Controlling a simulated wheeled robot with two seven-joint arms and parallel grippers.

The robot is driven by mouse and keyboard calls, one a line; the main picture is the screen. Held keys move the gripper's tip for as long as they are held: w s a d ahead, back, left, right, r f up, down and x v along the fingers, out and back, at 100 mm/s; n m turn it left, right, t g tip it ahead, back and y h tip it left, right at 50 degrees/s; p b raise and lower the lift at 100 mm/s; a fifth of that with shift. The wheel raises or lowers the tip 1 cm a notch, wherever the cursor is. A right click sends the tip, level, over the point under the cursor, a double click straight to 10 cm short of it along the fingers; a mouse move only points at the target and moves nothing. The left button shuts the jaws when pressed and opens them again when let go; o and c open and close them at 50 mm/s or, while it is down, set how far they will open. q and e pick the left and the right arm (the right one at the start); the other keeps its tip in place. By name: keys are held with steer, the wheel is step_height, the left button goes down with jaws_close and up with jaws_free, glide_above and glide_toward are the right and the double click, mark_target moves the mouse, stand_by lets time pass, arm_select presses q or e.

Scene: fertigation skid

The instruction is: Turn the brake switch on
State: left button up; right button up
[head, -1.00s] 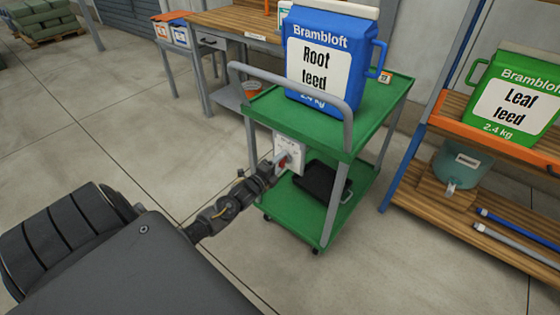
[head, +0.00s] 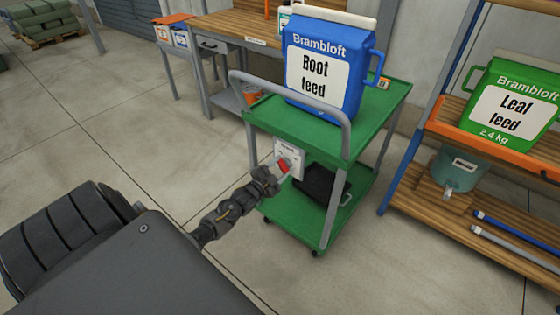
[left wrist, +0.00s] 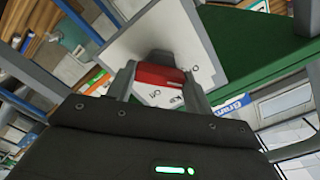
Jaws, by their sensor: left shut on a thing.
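The brake switch is a red lever (head: 283,167) on a white plate (head: 291,152) fixed to the near end of a green cart, under its top shelf. In the left wrist view the red lever (left wrist: 160,76) lies between the two grey fingers, in front of the white plate (left wrist: 140,48) with small black labels, one reading "On". My left gripper (head: 279,169) is shut on the lever; its fingers also show in the left wrist view (left wrist: 160,88). The fingers hide part of the lever and plate. My right gripper is not in view.
The green cart (head: 378,120) carries a blue Root feed jug (head: 330,95) on top and a black case (head: 320,186) below. Its grey push handle (head: 290,88) rises above the switch. A shelf rack (head: 440,122) with a green Leaf feed jug (head: 508,107) stands at right.

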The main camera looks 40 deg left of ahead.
arm_select(q)
steer(key=shift+n, duration=0.4)
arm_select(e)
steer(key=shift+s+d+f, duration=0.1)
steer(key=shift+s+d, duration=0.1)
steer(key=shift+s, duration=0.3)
arm_select(q)
steer(key=o, duration=1)
steer(key=shift+c, duration=0.2)
steer(key=s, duration=1)
steer(key=shift+s+d, duration=0.15)
steer(key=shift+s, duration=0.25)
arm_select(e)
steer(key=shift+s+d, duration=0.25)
